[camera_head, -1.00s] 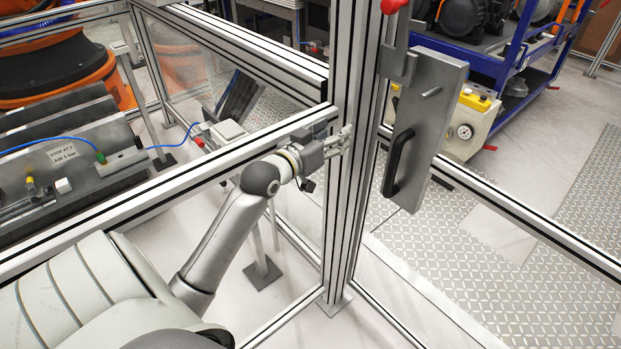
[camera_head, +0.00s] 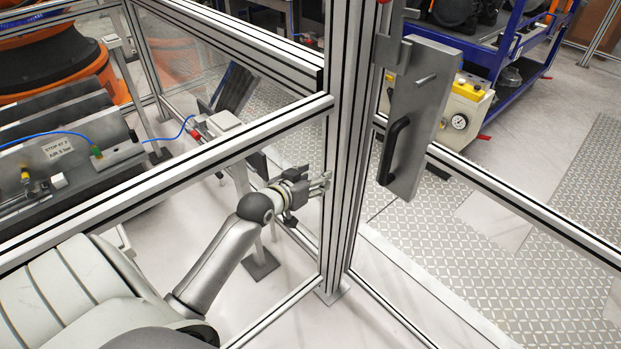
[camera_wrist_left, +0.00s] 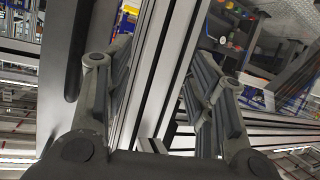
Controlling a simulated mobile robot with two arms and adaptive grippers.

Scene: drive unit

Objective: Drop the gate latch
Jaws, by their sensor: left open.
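A grey metal latch plate (camera_head: 425,105) with a black pull handle (camera_head: 394,152) and a short peg stands upright beside the aluminium post (camera_head: 345,150). Above it a grey bracket (camera_head: 390,45) is fixed near the post, and a sliver of a red knob (camera_head: 383,1) shows at the top edge. My left gripper (camera_head: 324,184) is at the left side of the post, lower than the bracket and apart from the handle. Its fingers are open, with nothing held. In the left wrist view the open fingers (camera_wrist_left: 160,85) flank a striped aluminium profile. My right gripper is out of view.
A horizontal fence rail (camera_head: 200,160) runs above my left forearm to the post. Another rail (camera_head: 520,205) extends right from the post. A fixture with a blue hose (camera_head: 70,165) stands at left. Behind are a blue cart (camera_head: 510,60) and a patterned floor (camera_head: 550,230).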

